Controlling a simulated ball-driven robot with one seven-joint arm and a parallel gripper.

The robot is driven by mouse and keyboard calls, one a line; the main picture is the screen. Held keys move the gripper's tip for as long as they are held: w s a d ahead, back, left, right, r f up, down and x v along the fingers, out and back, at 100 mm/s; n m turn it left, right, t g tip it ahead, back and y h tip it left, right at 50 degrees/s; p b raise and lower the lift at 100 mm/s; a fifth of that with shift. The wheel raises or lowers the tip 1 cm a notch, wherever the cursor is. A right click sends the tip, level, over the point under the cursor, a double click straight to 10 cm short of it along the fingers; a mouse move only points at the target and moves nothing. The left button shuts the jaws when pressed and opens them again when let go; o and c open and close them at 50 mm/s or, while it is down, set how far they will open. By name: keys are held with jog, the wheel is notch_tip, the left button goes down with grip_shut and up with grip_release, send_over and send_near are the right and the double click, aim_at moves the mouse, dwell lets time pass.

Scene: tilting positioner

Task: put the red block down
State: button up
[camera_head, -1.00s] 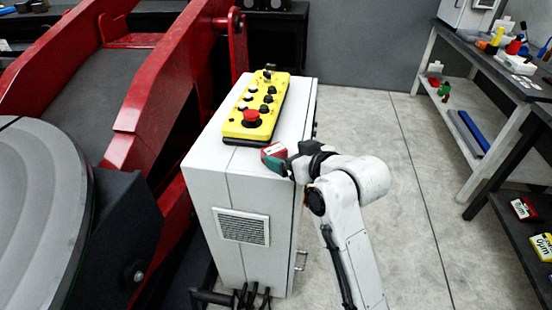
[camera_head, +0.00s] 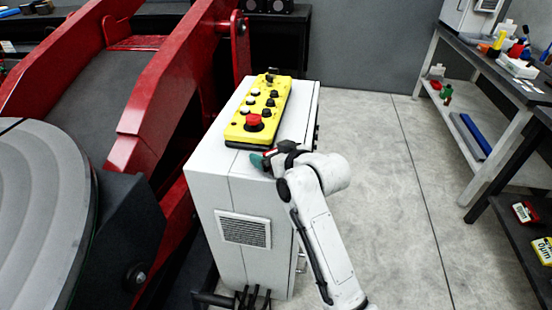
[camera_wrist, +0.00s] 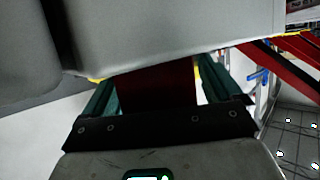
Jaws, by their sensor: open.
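The red block (camera_wrist: 158,88) shows dark red between the two green fingers of my gripper (camera_wrist: 157,78) in the wrist view. In the head view only a small red part of the block (camera_head: 269,153) shows, at the front end of the grey cabinet's top (camera_head: 228,158). My gripper (camera_head: 262,160) is open around the block, low over the cabinet top. The fingers and wrist hide most of the block, so its contact with the top cannot be made out.
A yellow control box (camera_head: 262,108) with a red button lies on the cabinet top just behind my gripper. A red steel frame (camera_head: 160,100) and a round grey plate (camera_head: 40,215) stand to the left. Shelved tables (camera_head: 490,75) stand at the right, with clear floor between.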

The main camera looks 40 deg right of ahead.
aim_at(265, 139)
jog(key=c, duration=1.6)
jog(key=shift+r, duration=0.1)
grip_shut()
jog(key=shift+r, duration=0.45)
notch_tip(265, 139, up, 3)
jog(key=shift+w+f, duration=0.1)
jog(key=shift+f, duration=0.1)
jog(key=w+a+r+p+v, duration=0.1)
jog(key=r+p+v, duration=0.2)
jog(key=v, duration=1.3)
jog(key=shift+r, duration=0.25)
jog(key=shift+s, duration=0.1)
jog(key=shift+d+f, duration=0.1)
